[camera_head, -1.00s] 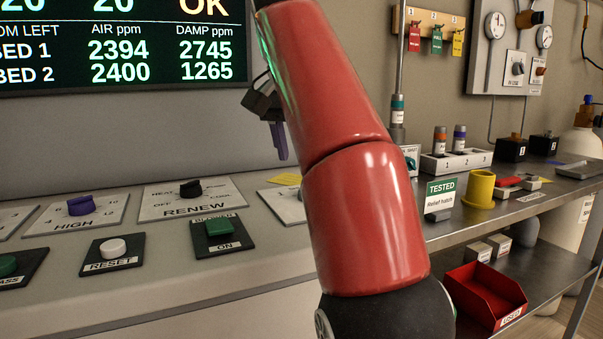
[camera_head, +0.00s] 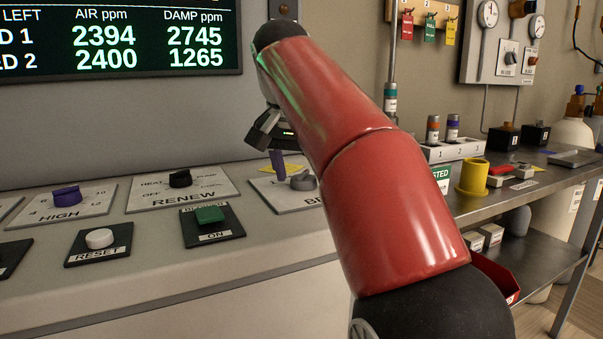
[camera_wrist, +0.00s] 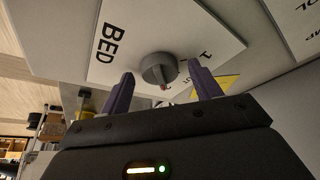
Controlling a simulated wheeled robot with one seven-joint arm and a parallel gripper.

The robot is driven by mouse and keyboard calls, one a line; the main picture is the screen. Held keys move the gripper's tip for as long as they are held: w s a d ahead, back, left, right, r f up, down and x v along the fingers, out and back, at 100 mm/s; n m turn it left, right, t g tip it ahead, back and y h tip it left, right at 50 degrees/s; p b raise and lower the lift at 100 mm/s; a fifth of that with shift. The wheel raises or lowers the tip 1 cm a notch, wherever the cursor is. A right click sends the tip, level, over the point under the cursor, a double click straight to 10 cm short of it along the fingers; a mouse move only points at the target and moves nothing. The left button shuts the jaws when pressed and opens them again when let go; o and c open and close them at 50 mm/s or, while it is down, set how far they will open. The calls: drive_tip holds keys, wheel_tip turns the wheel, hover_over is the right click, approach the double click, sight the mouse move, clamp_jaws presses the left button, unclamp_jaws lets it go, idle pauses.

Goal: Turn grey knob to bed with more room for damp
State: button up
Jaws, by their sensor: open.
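The grey knob (camera_head: 302,181) stands on a white plate (camera_head: 272,200) lettered "BE…", partly behind my arm in the head view. In the wrist view the grey knob (camera_wrist: 158,67) sits on the plate marked "BED" (camera_wrist: 107,44), with a small reddish mark at its lower edge. My gripper (camera_head: 278,162) is open above the panel near the knob. In the wrist view my gripper's purple fingers (camera_wrist: 163,84) are apart, one to each side below the knob, and contact cannot be told. The display (camera_head: 120,40) reads 2394 and 2745 above, 2400 and 1265 below, under AIR and DAMP.
A yellow note (camera_wrist: 214,87) lies beside the plate. Left of it are the RENEW knob (camera_head: 180,179), green button (camera_head: 210,215), white RESET button (camera_head: 99,238) and purple HIGH knob (camera_head: 66,196). A bench with a yellow cup (camera_head: 475,178) stands to the right.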

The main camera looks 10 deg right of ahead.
drive_tip(key=c, duration=1)
drive_tip(key=shift+o, duration=0.2)
drive_tip(key=shift+n, duration=0.3)
drive_tip(key=n, duration=0.1)
drive_tip(key=n+y, duration=0.1)
drive_tip(key=n+p, duration=0.1)
drive_tip(key=shift+d+t, duration=0.25)
drive_tip(key=shift+t, duration=0.05)
drive_tip(key=n+y, duration=0.1)
drive_tip(key=n, duration=0.2)
drive_tip(key=n+y, duration=0.1)
drive_tip(key=n, duration=0.2)
drive_tip(key=shift+d+y, duration=0.2)
drive_tip(key=shift+y, duration=0.1)
drive_tip(key=n, duration=0.2)
drive_tip(key=n+y, duration=0.1)
drive_tip(key=n, duration=0.1)
drive_tip(key=shift+w+d+y, duration=0.1)
drive_tip(key=shift+d+y, duration=0.1)
drive_tip(key=shift+y, duration=0.1)
drive_tip(key=shift+d+n+g+y, duration=0.1)
drive_tip(key=shift+n+g+y, duration=0.25)
drive_tip(key=shift+n, duration=0.7)
drive_tip(key=shift+n+g+y, duration=0.15)
drive_tip(key=shift+n+g, duration=0.3)
drive_tip(key=shift+n, duration=0.6)
drive_tip(key=shift+w, duration=0.1)
